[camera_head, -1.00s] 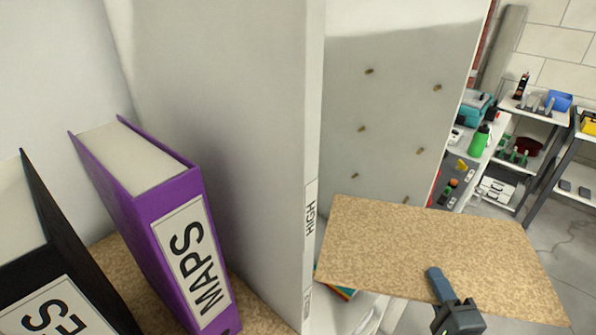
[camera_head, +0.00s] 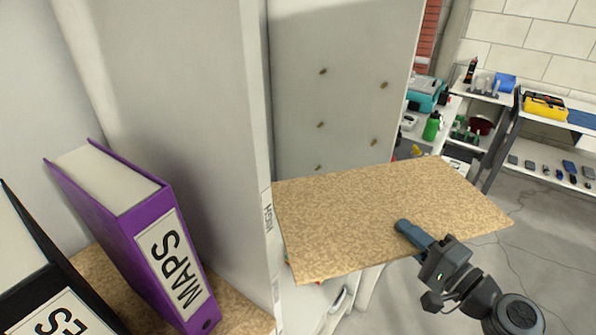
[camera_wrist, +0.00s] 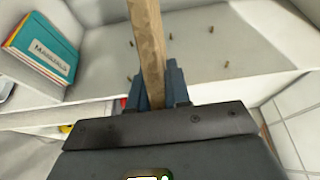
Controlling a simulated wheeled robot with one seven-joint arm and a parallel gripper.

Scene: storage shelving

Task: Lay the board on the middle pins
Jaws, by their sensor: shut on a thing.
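The speckled tan board (camera_head: 385,205) is held out nearly flat in front of the open shelf bay. My gripper (camera_head: 408,230) is shut on its near edge. The wrist view shows the board (camera_wrist: 148,45) edge-on between my fingers (camera_wrist: 160,88). The bay's far side wall (camera_head: 345,40) carries pins in rows: an upper pair, with one pin here (camera_head: 323,71), and a middle pair, with its pins here (camera_head: 320,125) and here (camera_head: 374,142). One lower pin (camera_head: 318,167) shows just above the board; the board may hide others. Pins on the near divider's bay side are hidden.
A white divider (camera_head: 266,190) labelled HIGH stands close to the board's left edge. Left of it are a purple MAPS binder (camera_head: 165,235) and a black binder (camera_head: 50,310). Tool shelves stand behind right.

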